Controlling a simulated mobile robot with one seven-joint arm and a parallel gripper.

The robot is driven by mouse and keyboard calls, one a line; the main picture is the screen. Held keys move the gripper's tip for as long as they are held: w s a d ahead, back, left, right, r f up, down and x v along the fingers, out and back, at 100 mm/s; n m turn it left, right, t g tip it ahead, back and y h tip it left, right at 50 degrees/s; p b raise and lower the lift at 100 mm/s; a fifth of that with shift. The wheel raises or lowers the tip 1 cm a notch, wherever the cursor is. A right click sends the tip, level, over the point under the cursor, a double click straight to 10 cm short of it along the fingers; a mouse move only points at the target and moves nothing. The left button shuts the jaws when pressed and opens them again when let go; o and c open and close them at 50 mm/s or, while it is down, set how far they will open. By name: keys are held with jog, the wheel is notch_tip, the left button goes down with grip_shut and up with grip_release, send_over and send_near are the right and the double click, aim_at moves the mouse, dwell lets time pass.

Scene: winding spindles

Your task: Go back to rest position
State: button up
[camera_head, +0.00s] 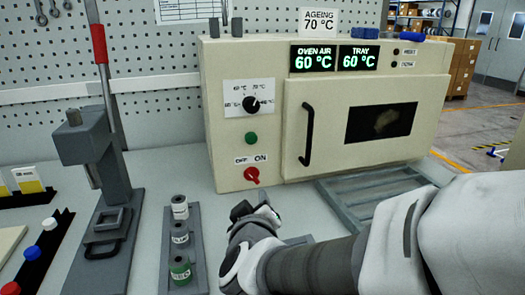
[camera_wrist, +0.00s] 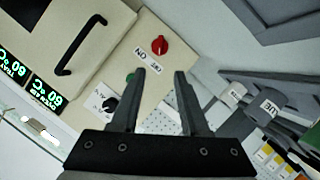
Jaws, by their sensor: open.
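My gripper (camera_head: 257,209) is low in front of the cream oven (camera_head: 225,110), close to the red switch (camera_head: 251,175). In the wrist view my gripper (camera_wrist: 160,72) has its two fingers apart with nothing between them. The red switch (camera_wrist: 159,45) shows beyond and above the fingertips there. It looks apart from the fingers. The oven door is closed, with a dark handle (camera_head: 306,134). Its displays (camera_head: 335,58) read oven air 60 °C and tray 60 °C. A black dial (camera_head: 251,103) and a green button (camera_head: 250,137) sit on the panel.
A rack (camera_head: 168,284) with several labelled spindles stands left of my gripper. A lever press (camera_head: 110,190) with a red-handled lever is further left. A grey slatted tray (camera_head: 350,199) lies in front of the oven, partly behind my arm. Bench space between rack and oven is clear.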

jog(key=s+d+m+g, duration=0.8)
jog(key=s+d, duration=0.7)
jog(key=s, duration=0.1)
notch_tip(320, 180, up, 17)
jog(key=d+p, duration=0.1)
jog(key=p, duration=1.7)
jog(key=shift+s+r+g+h, duration=0.2)
jog(key=shift+s+g+h, duration=0.1)
jog(key=shift+s+g, duration=0.1)
jog(key=shift+o, duration=0.2)
jog(key=shift+d, duration=0.1)
